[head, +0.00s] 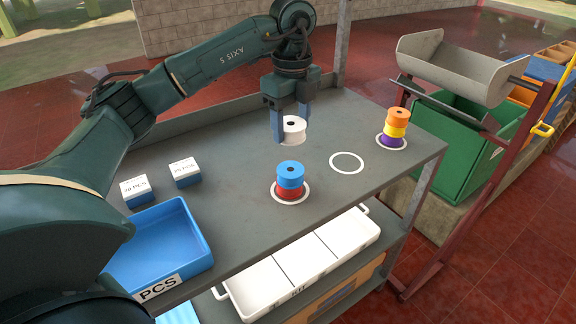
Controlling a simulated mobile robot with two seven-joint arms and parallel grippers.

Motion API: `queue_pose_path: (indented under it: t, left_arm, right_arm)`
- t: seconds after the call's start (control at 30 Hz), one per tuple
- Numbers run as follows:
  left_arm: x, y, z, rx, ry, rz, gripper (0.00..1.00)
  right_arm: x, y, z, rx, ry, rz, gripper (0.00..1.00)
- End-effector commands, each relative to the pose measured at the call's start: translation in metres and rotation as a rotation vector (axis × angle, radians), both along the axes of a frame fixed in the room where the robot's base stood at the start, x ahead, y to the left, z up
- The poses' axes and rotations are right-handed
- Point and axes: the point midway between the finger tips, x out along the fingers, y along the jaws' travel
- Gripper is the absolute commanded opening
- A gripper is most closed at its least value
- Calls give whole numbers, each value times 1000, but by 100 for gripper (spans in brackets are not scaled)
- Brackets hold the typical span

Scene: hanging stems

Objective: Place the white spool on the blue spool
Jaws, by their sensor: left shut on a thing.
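My left gripper (290,124) is shut on the white spool (294,134), with a finger on either side of it. It holds the spool above the grey table, behind the blue spool in the picture. The blue spool (290,173) sits on top of a red spool (289,191), and this stack stands inside a white ring (277,198) on the table. The top of the blue spool is clear. My right gripper does not show.
An empty white ring (347,163) lies right of the blue stack. Another stack of orange (397,115), yellow and purple spools stands at the right edge. A blue tray (205,245) and two small labelled boxes (185,172) are at the left. The grey table (235,205) is otherwise clear.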

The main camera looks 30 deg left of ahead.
Motion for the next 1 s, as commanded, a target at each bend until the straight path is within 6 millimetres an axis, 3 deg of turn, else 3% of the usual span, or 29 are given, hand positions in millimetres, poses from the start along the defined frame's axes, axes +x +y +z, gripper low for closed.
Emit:
queue_pose_path:
  t: [0.2,0.37,0.6,0.97,1.0]
  left_arm:
    - [-1,0,-38,1,3,-1,32]
    - [-1,0,-50,0,1,-2,32]
    - [-1,0,-81,1,3,-2,32]
    - [0,0,-87,0,0,-2,32]
    - [0,0,-87,0,0,-2,56]
  right_arm:
    - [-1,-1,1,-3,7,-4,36]
    - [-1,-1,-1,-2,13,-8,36]
    - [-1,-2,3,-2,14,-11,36]
    - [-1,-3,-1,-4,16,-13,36]
    - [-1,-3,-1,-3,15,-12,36]
